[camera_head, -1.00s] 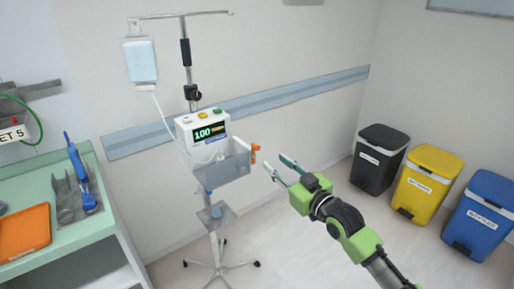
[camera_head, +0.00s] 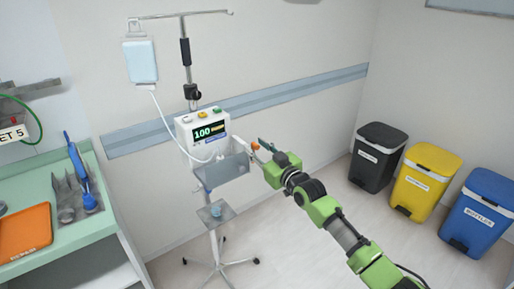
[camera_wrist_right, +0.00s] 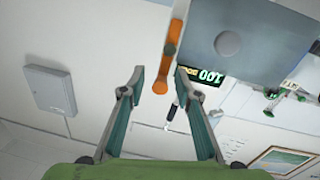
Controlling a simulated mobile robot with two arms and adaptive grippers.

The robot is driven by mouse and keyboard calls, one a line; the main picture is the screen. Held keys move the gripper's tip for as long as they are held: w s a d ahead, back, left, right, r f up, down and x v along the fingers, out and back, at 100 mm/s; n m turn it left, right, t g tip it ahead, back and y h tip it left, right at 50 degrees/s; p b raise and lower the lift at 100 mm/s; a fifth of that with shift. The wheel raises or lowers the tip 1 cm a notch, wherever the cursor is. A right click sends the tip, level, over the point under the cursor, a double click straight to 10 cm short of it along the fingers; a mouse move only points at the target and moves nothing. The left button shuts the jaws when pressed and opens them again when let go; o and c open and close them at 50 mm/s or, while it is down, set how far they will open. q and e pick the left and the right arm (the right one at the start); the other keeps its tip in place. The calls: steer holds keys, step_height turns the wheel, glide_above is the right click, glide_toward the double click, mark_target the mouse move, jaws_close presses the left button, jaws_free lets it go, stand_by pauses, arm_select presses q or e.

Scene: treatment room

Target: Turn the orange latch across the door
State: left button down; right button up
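The infusion pump (camera_head: 204,135) is mounted on a pole, with a green "100" display and a grey door (camera_head: 236,166) at its lower front. The orange latch (camera_head: 255,146) is at the door's right edge. In the right wrist view the latch (camera_wrist_right: 170,56) points along the door's edge, and the door (camera_wrist_right: 245,38) lies to its right. My right gripper (camera_head: 258,144) is at the latch in the head view. In the right wrist view its two fingers (camera_wrist_right: 158,80) are apart, with the latch's end between or just beyond their tips; contact cannot be told. My left gripper is out of view.
A drip bag (camera_head: 141,61) hangs on the pole, with a tube down to the pump. A green-topped counter (camera_head: 85,232) with an orange tray (camera_head: 25,232) stands at left. Black, yellow and blue bins (camera_head: 423,185) stand at right. The floor between is clear.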

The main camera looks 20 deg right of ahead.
jaws_close()
